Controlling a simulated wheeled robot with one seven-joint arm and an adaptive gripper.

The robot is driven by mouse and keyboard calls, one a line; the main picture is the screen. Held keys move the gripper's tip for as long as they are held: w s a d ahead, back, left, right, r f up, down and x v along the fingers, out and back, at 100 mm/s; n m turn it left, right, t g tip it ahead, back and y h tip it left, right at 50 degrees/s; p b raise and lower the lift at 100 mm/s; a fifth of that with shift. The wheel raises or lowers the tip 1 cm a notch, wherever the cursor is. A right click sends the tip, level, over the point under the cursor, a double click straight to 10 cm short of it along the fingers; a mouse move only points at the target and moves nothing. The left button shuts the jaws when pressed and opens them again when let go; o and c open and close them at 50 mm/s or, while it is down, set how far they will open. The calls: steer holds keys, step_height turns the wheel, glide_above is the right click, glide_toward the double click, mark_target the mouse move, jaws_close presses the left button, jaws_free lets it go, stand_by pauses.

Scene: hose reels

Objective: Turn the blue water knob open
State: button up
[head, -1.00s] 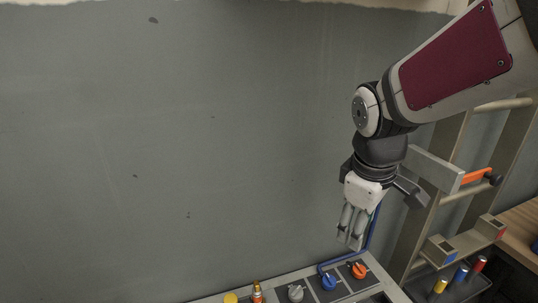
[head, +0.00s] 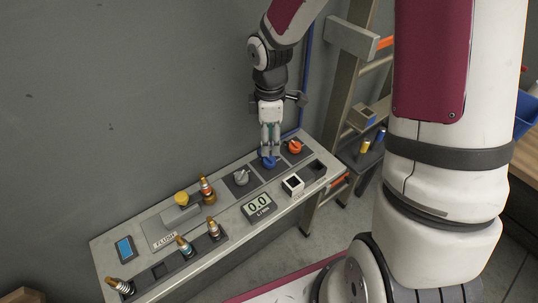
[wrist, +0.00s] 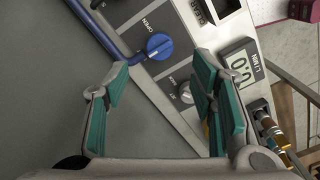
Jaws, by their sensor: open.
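The blue knob (head: 269,162) sits on a dark plate on the bench panel, between a grey knob (head: 241,177) and an orange knob (head: 295,146). In the wrist view the blue knob (wrist: 159,46) shows whole, with the word OPEN beside it and a blue pipe at its edge. My gripper (head: 270,150) points down just over the blue knob in the head view. In the wrist view its teal-padded fingers (wrist: 161,72) are apart with nothing between them, and the knob lies beyond the tips. I cannot tell whether a tip touches it.
A display (head: 258,207) reads 0.0. Several brass fittings and a yellow cap (head: 182,198) stand on the bench's left part. A ladder (head: 350,90) stands right of the bench; the grey wall is close behind.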

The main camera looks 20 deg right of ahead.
mark_target(270, 158)
step_height(270, 158, down, 8)
steer(key=shift+r, duration=0.1)
stand_by(0.4)
steer(key=c, duration=1.1)
